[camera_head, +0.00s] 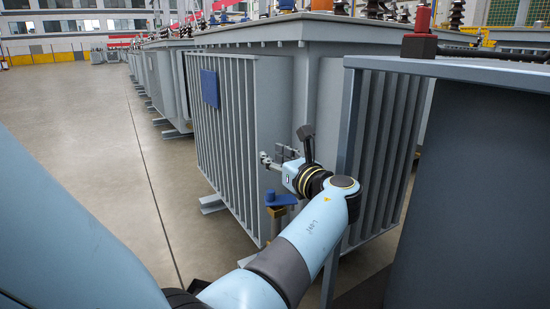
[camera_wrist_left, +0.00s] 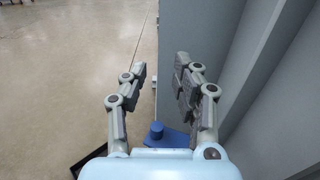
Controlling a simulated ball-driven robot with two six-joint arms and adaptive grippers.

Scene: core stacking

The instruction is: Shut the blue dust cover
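The blue dust cover (camera_head: 284,200) is a flat blue plate with a round knob on top. In the head view it sits over a brass-coloured fitting (camera_head: 277,214) at the transformer's near side, just below my left gripper (camera_head: 279,158). In the left wrist view the blue cover (camera_wrist_left: 172,139) shows between and beyond the fingers, partly hidden by my wrist. My left gripper (camera_wrist_left: 160,70) is open and empty, its fingers apart and not touching the cover. How far the cover is shut cannot be told. My right gripper is not in view.
The grey finned transformer (camera_head: 225,130) stands close to my left gripper and bears a flat blue plate (camera_head: 209,88). Another grey tank (camera_head: 480,180) fills the right side. A dark edge (camera_wrist_left: 88,158) lies at lower left in the wrist view. Open floor (camera_head: 80,120) is at left.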

